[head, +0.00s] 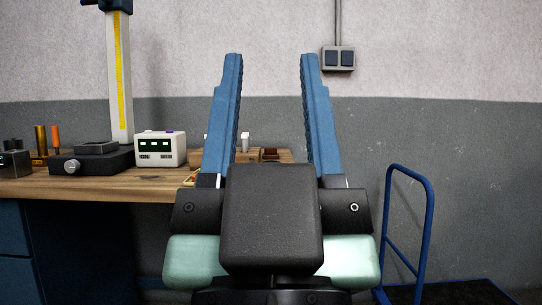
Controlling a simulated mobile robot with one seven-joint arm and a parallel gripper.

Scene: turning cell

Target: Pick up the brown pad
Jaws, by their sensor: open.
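My gripper (271,60) is raised in front of the camera, its two long blue fingers pointing up and spread wide apart. Nothing is between them. A small dark brown thing (270,154) shows through the gap between the fingers, at the right end of the workbench. It may be the brown pad, but it is too small and too far off to tell. My gripper is between it and the camera and hides part of the bench around it.
The wooden workbench (100,186) stands at left. It bears a height gauge (119,75), a white readout box (160,149) and several small tools. A wooden block or tray (197,157) is partly hidden. A blue-railed cart (430,215) stands at right. A socket (338,58) is on the wall.

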